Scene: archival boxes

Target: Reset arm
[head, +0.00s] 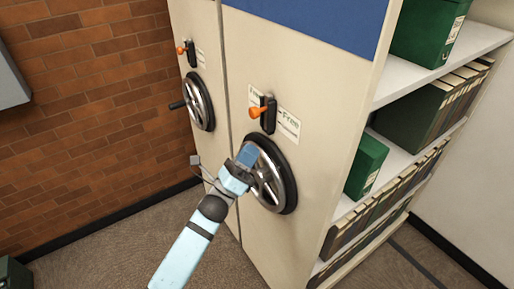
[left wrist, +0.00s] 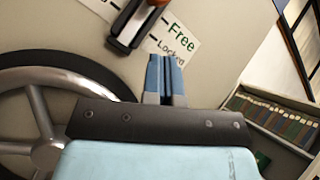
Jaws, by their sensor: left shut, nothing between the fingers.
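My left gripper (head: 246,156) is in front of the near cabinet's handwheel (head: 288,176), overlapping its upper left rim in the head view. In the left wrist view its blue fingers (left wrist: 166,78) are together, with nothing between them. The handwheel (left wrist: 40,135) lies to the left of the fingers there. Whether the fingers touch the wheel or cabinet cannot be told. An orange-knobbed lever (head: 262,112) sits above the wheel beside a label with the word "Free". The wrist view shows the label (left wrist: 178,40) reading "Free" and "Locked". My right gripper is not in view.
A second cabinet on the left has its own handwheel (head: 199,101) and orange lever (head: 186,50). Open shelves (head: 440,70) with green boxes and files are on the right. A brick wall (head: 90,100) stands at the left.

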